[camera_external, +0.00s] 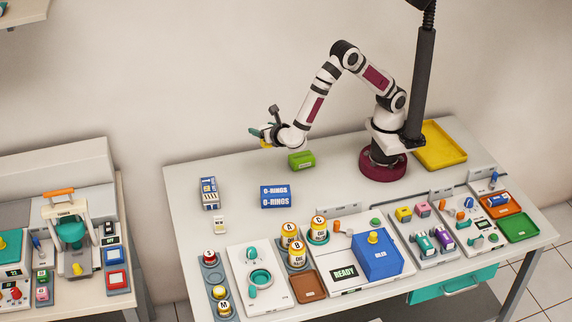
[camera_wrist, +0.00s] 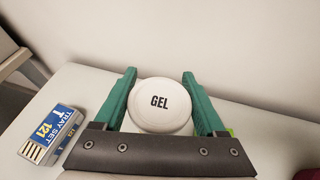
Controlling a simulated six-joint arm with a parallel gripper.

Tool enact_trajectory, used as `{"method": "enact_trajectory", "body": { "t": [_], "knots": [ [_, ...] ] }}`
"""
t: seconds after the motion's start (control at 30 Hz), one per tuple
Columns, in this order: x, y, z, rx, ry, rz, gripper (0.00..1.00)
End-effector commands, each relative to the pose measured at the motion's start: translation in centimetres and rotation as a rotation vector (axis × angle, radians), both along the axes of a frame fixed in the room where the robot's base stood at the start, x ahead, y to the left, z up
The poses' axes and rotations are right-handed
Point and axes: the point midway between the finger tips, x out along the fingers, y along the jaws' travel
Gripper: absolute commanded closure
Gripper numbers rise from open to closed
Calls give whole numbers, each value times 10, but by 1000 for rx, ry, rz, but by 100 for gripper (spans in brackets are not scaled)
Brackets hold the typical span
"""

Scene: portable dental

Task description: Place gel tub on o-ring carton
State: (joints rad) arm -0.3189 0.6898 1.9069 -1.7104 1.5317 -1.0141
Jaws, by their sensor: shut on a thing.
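The gel tub (camera_wrist: 160,104) has a round white lid marked GEL in the wrist view. My gripper (camera_wrist: 160,88) is shut on it, with a green finger on each side. In the external view my gripper (camera_external: 262,136) is above the table's back edge, and the tub is mostly hidden there, with a little yellow showing below the fingers. The o-ring carton (camera_external: 276,196) is a blue box marked O-RINGS. It lies on the table in front of my gripper and a little to the right, apart from it.
A tray set box (camera_external: 209,193) stands left of the carton; it also shows in the wrist view (camera_wrist: 52,133). A green box (camera_external: 301,161) stands behind the carton. Bottles (camera_external: 298,253) and device panels fill the front. The table around the carton is mostly clear.

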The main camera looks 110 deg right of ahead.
Motion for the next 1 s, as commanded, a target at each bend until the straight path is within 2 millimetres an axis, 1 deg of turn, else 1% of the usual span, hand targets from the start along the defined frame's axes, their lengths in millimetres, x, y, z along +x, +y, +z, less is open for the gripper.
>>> {"method": "enact_trajectory", "body": {
  "t": [0.03, 0.1, 0.17, 0.2, 0.27, 0.4, 0.5, 0.6, 0.67, 0.8, 0.83, 0.9, 1.0],
  "knots": [
    [-15, 7, 7, -2, -1, 2, 84],
    [-32, 12, 14, -4, -1, -3, 84],
    [-38, 17, 14, -7, 0, -5, 84],
    [-38, 23, 11, -8, 1, -6, 84],
    [-33, 38, 1, -8, 2, -5, 84],
    [-12, 78, -27, -8, 1, -6, 84],
    [-1, 101, -42, -7, 0, -6, 84],
    [6, 115, -51, -7, 0, -8, 84],
    [7, 118, -57, -8, 1, -9, 84],
    [8, 119, -85, -10, 3, -9, 84],
    [8, 119, -89, -9, 1, -9, 84],
    [8, 119, -94, -8, 1, -8, 84],
    [8, 119, -94, -7, 0, -8, 84]
  ]
}}
